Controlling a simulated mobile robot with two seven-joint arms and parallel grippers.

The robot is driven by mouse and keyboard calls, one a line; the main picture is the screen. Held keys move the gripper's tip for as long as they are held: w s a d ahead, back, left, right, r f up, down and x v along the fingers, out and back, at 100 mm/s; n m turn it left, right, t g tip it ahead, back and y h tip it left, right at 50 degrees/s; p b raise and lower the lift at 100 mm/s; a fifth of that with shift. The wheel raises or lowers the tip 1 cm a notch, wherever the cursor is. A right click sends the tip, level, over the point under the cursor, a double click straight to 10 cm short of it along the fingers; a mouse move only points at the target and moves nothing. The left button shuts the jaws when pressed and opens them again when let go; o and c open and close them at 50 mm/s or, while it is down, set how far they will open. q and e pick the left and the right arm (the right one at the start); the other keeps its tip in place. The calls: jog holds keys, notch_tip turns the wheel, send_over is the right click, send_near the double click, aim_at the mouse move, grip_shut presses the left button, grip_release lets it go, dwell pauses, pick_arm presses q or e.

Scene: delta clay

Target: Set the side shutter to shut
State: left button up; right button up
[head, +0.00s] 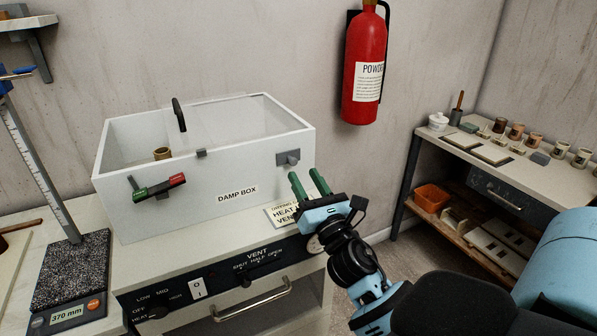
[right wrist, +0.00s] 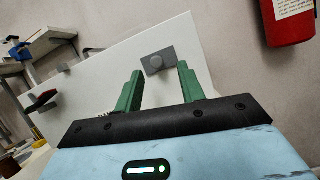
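The white damp box (head: 228,212) stands on the cabinet top. A small grey plate with a round knob (head: 288,157), which looks like the side shutter, is on the right end of its labelled front wall. In the right wrist view the same plate (right wrist: 158,60) shows between and beyond my fingertips. I cannot tell which setting it is in. My right gripper (head: 305,175) has green fingers. It is open and empty, just in front of and below the plate, and looks apart from it; the fingers also show in the wrist view (right wrist: 160,70). My left gripper is not in view.
A red-green lever (head: 158,187) sits on the box's front left. Below are a vent control panel (head: 258,262) and a drawer handle (head: 252,300). A red extinguisher (head: 365,65) hangs on the wall behind. A bench (head: 480,160) with pots stands right.

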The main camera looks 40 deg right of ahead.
jog(key=v, duration=0.2)
jog(key=shift+s+f, duration=0.2)
jog(key=shift+s, duration=0.05)
jog(key=shift+s+a+b, duration=0.2)
jog(key=shift+s+b, duration=0.1)
jog(key=shift+s, duration=0.15)
jog(key=shift+f, duration=0.1)
